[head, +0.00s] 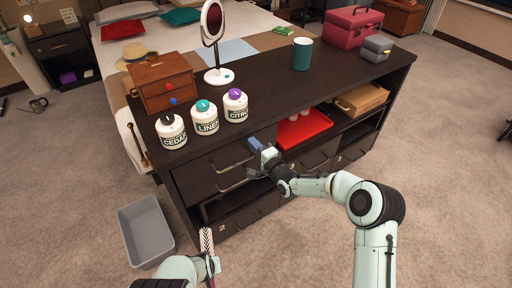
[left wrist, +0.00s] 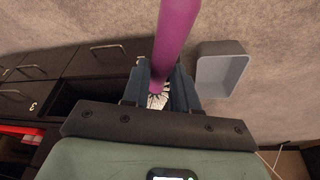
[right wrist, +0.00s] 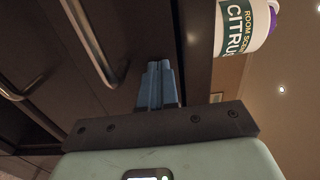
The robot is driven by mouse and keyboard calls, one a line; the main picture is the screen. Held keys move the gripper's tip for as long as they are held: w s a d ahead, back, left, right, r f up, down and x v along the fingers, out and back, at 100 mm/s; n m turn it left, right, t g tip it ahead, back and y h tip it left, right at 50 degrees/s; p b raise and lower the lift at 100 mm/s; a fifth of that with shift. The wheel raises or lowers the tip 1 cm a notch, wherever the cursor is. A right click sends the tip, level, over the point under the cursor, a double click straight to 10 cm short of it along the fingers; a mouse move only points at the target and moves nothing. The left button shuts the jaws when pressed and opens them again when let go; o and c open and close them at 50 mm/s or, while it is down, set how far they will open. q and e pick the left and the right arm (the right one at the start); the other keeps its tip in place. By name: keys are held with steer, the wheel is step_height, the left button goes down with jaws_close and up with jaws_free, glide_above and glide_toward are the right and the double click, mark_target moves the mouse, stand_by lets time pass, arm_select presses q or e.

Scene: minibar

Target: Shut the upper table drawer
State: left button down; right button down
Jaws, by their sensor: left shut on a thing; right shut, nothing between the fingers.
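The dark table (head: 330,88) has stacked drawer fronts on its near left side. The upper table drawer's front (head: 200,167) carries a metal bar handle (head: 236,163); another bar handle (head: 232,184) sits just below. I cannot tell how far the drawer stands out. My right gripper (head: 255,145) is shut and empty, close to the drawer front by the table's edge. Its blue fingers (right wrist: 157,85) point up beside a handle (right wrist: 92,42) in the right wrist view. My left gripper (left wrist: 160,88) is shut on a purple-handled brush (left wrist: 175,40) with pale bristles, low in front of the table.
Three scent jars (head: 206,117), a small wooden drawer box (head: 163,84), a mirror (head: 214,35) and a teal cup (head: 302,54) stand on the tabletop. A red tray (head: 302,129) lies on a shelf. A grey bin (head: 146,230) stands on the carpet, left of the table.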

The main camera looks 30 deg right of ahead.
arm_select(q)
steer(key=shift+w+f, duration=0.1)
steer(key=shift+w, duration=0.15)
arm_select(e)
steer(key=shift+w+r, duration=0.3)
steer(key=shift+w, duration=0.2)
steer(key=shift+a+r, duration=0.1)
arm_select(q)
steer(key=shift+d, duration=0.1)
